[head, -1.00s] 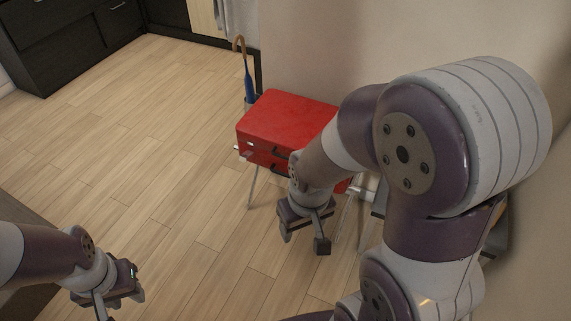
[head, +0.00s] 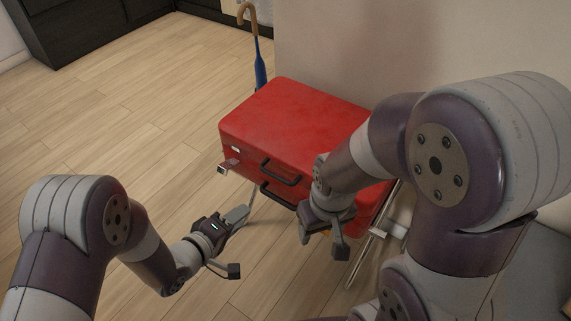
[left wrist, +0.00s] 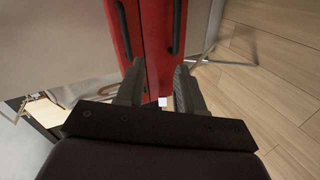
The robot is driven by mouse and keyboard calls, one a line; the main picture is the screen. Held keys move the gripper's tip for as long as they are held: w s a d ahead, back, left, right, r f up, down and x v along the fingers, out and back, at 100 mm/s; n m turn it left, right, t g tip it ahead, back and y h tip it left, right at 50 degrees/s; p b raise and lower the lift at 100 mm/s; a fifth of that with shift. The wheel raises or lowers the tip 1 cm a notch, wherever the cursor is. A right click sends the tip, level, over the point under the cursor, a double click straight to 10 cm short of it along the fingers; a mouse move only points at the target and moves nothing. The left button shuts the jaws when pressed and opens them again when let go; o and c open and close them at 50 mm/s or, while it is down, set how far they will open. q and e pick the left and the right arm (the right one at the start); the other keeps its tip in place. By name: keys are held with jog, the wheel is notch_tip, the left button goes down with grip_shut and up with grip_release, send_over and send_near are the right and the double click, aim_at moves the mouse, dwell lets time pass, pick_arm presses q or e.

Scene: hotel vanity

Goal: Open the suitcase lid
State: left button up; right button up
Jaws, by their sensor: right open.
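The red suitcase (head: 290,125) lies flat on a folding stand, its lid shut. Two black handles (head: 281,173) show on its front side, one above the other. A metal latch piece (head: 229,167) sticks out at its left front corner. My left gripper (head: 236,243) is open and empty, in front of the suitcase and apart from it. In the left wrist view the suitcase (left wrist: 134,35) shows upright beyond the two spread fingers (left wrist: 158,85). My right gripper (head: 322,240) is open in front of the suitcase's right part, hiding some of it; contact cannot be told.
A blue umbrella (head: 260,70) with a curved brown handle stands behind the suitcase's left end. The wall (head: 350,50) is close behind. Metal stand legs (head: 362,250) reach down at the right. The wooden floor (head: 130,110) at the left is clear.

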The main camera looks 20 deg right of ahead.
pick_arm(q)
jog(key=w+d+r+n+h+b, duration=0.1)
jog(key=w+d+b, duration=0.3)
jog(key=w+d, duration=0.4)
jog(key=d+n, duration=0.1)
jog(key=d, duration=0.1)
jog(key=shift+d+t+h, duration=0.4)
jog(key=shift+c, duration=0.3)
grip_shut()
